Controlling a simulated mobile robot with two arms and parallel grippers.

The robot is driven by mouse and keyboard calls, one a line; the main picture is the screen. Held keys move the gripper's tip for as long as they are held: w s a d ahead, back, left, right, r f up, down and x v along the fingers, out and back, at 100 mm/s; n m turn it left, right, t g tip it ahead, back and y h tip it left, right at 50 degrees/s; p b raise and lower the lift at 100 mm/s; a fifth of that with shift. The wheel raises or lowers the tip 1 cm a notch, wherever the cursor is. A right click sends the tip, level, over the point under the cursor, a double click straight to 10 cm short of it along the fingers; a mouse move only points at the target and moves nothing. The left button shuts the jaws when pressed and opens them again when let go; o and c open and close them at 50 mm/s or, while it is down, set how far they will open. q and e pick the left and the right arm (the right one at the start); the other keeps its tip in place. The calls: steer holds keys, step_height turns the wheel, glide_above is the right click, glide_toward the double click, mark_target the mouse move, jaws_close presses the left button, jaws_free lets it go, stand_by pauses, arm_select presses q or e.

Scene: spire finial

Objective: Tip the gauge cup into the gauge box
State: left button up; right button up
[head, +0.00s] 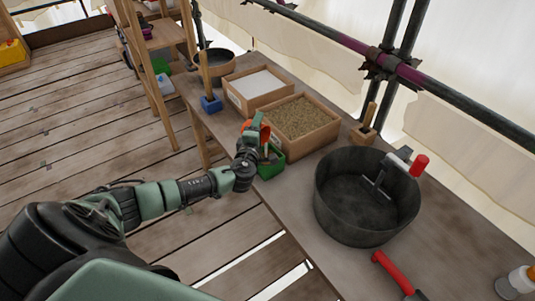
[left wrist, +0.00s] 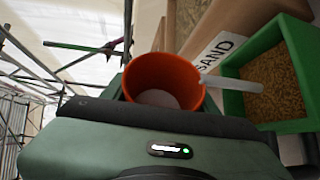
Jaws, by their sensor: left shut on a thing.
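The orange gauge cup (left wrist: 163,82) is held in my left gripper (head: 254,134), which is shut on it. In the left wrist view I look into its mouth; something pale shows at the bottom, and I cannot tell whether it is a load or the cup's floor. In the head view the cup (head: 265,133) is partly hidden by the gripper. The green gauge box (head: 273,168) stands at the bench edge beside the cup. In the left wrist view the green box (left wrist: 236,104) holds tan grains, and a white bar reaches over its rim. My right gripper is not in view.
A wooden sand box (head: 335,133) and a wooden box of white powder (head: 233,98) stand behind. A black tub (head: 323,208) with a tool in it is to the right. A red-handled tool (head: 388,266) lies in front. A blue block (head: 211,105) stands left.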

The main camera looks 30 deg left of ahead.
arm_select(q)
steer(key=shift+d+r+m+t+y+p, duration=0.25)
steer(key=shift+r+m+t+y+p, duration=0.1)
steer(key=shift+m, duration=0.45)
stand_by(1.1)
